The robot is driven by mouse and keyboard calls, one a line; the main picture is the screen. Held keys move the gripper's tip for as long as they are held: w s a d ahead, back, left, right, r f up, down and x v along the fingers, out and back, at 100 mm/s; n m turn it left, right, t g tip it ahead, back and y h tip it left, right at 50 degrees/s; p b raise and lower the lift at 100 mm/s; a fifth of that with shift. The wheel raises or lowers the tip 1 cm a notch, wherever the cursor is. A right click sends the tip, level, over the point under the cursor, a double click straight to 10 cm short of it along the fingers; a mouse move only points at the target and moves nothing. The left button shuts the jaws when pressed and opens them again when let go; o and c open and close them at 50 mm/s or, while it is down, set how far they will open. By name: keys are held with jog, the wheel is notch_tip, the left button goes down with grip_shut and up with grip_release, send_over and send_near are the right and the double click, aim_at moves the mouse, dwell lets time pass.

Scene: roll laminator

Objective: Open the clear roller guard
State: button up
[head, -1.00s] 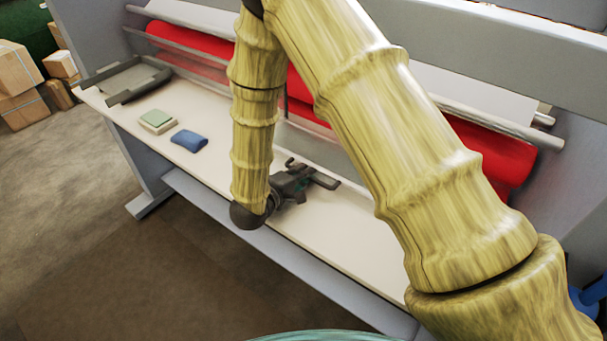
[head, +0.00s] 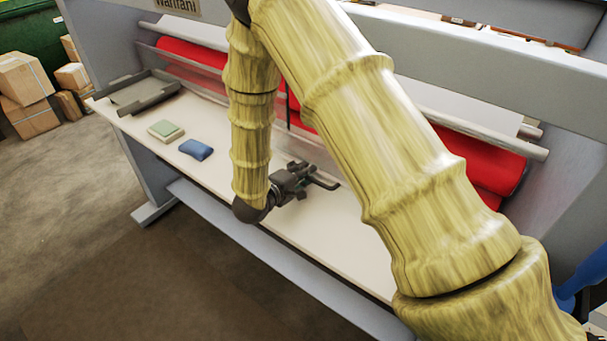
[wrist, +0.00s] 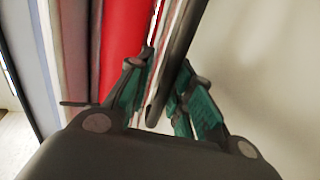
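The clear roller guard (head: 205,76) is a see-through panel along the front of the laminator, in front of the red roller (head: 490,158). It appears lowered, and my arm hides much of it. My gripper (head: 308,182) is low at the guard's front, just above the pale table. In the wrist view, my gripper (wrist: 164,88) has its teal-padded fingers apart, on either side of a dark bar (wrist: 181,45), which looks like the guard's handle. A gap shows on the bar's left side; contact on the right is unclear.
A blue pad (head: 196,149) and a green-topped block (head: 165,130) lie on the pale table (head: 225,178), left of my arm. A grey tray (head: 142,92) sits at its left end. Cardboard boxes (head: 25,80) stand on the floor at far left. The table's front strip is mostly clear.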

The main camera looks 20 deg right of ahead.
jog(key=v, duration=1.2)
jog(key=shift+d+r, duration=0.1)
dwell(0.4)
